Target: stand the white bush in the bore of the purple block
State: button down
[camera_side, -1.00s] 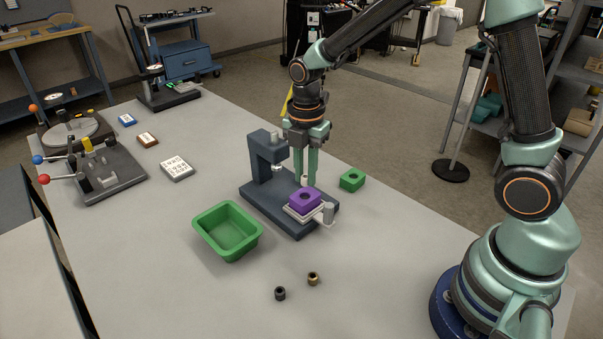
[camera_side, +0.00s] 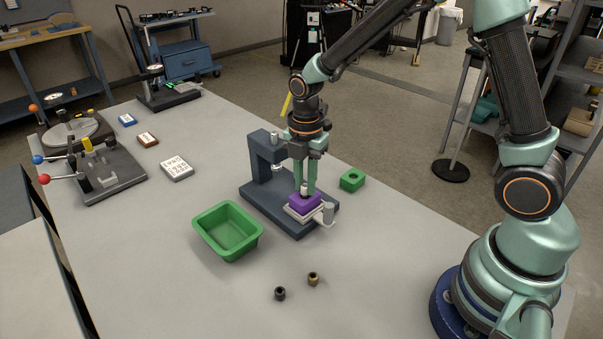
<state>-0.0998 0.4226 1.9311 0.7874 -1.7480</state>
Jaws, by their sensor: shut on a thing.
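The purple block (camera_side: 304,204) sits on the light plate of the dark press stand. My gripper (camera_side: 305,188) points straight down, right above the block. It is shut on the white bush (camera_side: 304,188), which shows as a small pale piece between the fingertips. The bush is upright over the top of the block, at the bore. The fingers and bush hide the bore, so I cannot tell whether the bush's lower end is inside it.
The press stand (camera_side: 266,158) rises just left of my gripper. A green block (camera_side: 352,180) with a hole lies to the right. A green tray (camera_side: 228,230) stands at front left. A dark bush (camera_side: 280,294) and a brass bush (camera_side: 313,279) stand in front. The table's front is mostly clear.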

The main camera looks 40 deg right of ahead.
aim_at(305, 186)
jog(key=shift+f, duration=0.45)
dwell(0.7)
jog(key=shift+c, duration=1)
grip_release()
jog(key=shift+r, duration=2.5)
jog(key=shift+r, duration=0.1)
notch_tip(305, 186, up, 12)
